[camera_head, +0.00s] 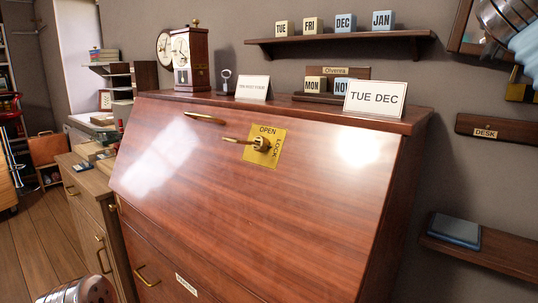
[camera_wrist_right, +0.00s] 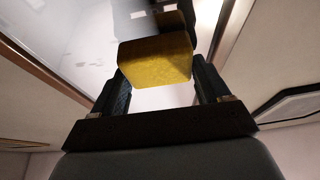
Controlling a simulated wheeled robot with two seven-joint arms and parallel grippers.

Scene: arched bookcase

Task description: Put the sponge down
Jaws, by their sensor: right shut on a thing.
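The sponge is a yellow block (camera_wrist_right: 155,60) in the right wrist view, held between the two dark fingers of my right gripper (camera_wrist_right: 162,80). The gripper is shut on it. In the head view, a small yellow and black patch (camera_head: 519,92) shows at the right edge under my right arm; it looks like the sponge at my gripper, cut by the frame. It appears raised in front of the wall, above the DESK shelf (camera_head: 490,133). My left gripper is out of view; only a metal part of my left arm shows at the bottom left.
A wooden bureau with a closed slanted front (camera_head: 235,200) fills the middle. On its top stand a clock (camera_head: 190,58), cards and date blocks. A lower right shelf (camera_head: 490,255) holds a blue-grey book (camera_head: 455,230) and has bare room beside it. A block shelf (camera_head: 340,39) hangs above.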

